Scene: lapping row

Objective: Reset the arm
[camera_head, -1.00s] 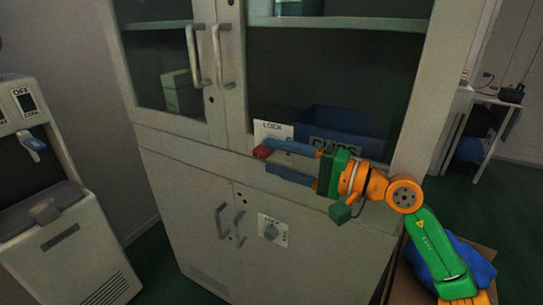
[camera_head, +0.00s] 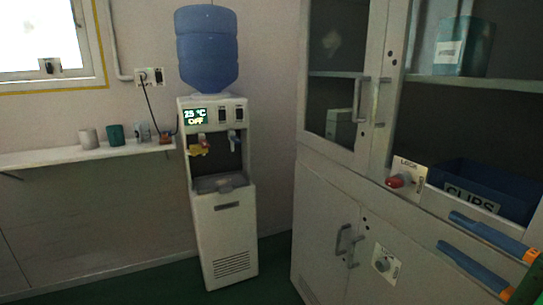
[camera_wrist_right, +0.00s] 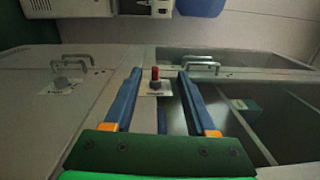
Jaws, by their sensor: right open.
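My right gripper (camera_head: 446,229) comes in from the right edge of the head view, its two blue fingers parted and pointing left in front of the cabinet (camera_head: 325,215). Nothing is between the fingers. The red lock knob (camera_head: 397,181) on its white plate is up and left of the fingertips, apart from them. In the right wrist view the red knob (camera_wrist_right: 155,73) shows beyond the open fingers, in line with the gap. Most of my right arm is out of view. My left gripper is not in view.
A blue bin (camera_head: 480,190) labelled CLIPS stands in the cabinet's open bay, close to my right gripper. A grey knob (camera_head: 382,264) and door handles (camera_head: 345,240) stick out below. A water dispenser (camera_head: 222,235) and a shelf with cups (camera_head: 85,157) are at left.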

